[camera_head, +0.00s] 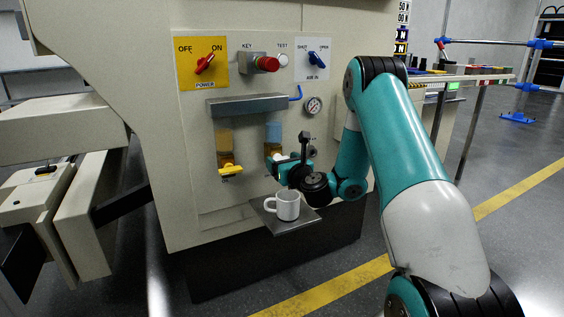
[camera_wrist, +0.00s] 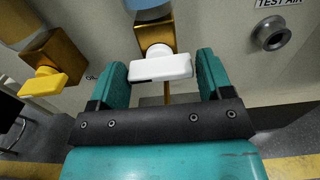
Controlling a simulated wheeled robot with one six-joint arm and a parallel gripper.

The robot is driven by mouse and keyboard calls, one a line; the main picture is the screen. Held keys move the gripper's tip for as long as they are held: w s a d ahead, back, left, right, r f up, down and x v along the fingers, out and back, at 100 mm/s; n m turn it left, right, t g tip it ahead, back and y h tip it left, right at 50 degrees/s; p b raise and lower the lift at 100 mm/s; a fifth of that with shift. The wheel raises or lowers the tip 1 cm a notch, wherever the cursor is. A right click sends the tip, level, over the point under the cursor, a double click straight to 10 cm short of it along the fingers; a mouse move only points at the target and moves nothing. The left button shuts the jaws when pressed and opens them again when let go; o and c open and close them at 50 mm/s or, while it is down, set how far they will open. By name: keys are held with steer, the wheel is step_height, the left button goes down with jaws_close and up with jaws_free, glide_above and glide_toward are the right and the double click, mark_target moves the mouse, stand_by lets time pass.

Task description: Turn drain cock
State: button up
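Two brass cocks hang side by side on the machine front. The right one has a white handle (camera_wrist: 162,69) below a blue-tinted bowl (camera_head: 273,132); the left one has a yellow handle (camera_head: 230,170), also at the left of the wrist view (camera_wrist: 44,82). Which one is the drain cock is not readable. My gripper (camera_head: 276,163) is at the right cock. In the wrist view its teal fingers (camera_wrist: 163,76) stand open on either side of the white handle, with gaps on both sides. The handle lies roughly crosswise, slightly tilted. In the head view my gripper partly hides it.
A white mug (camera_head: 287,206) stands on a small shelf (camera_head: 265,218) just below my gripper. A grey ledge (camera_head: 248,104) sticks out above the cocks. A round test air port (camera_wrist: 271,33) is right of the white handle. A gauge (camera_head: 313,106) sits above right.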

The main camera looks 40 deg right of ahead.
steer(key=c, duration=0.5)
steer(key=shift+o, duration=0.2)
steer(key=shift+n, duration=0.3)
steer(key=shift+a+f+n+b, duration=0.1)
steer(key=shift+n+b, duration=0.85)
steer(key=shift+n, duration=1.95)
steer(key=shift+a+f+n+b, duration=0.1)
steer(key=shift+n+b, duration=0.9)
steer(key=shift+n, duration=1.9)
steer(key=shift+a+f+n+b, duration=0.1)
steer(key=shift+n+b, duration=0.85)
steer(key=shift+n, duration=1.95)
steer(key=o, duration=0.9)
steer(key=shift+o, duration=0.2)
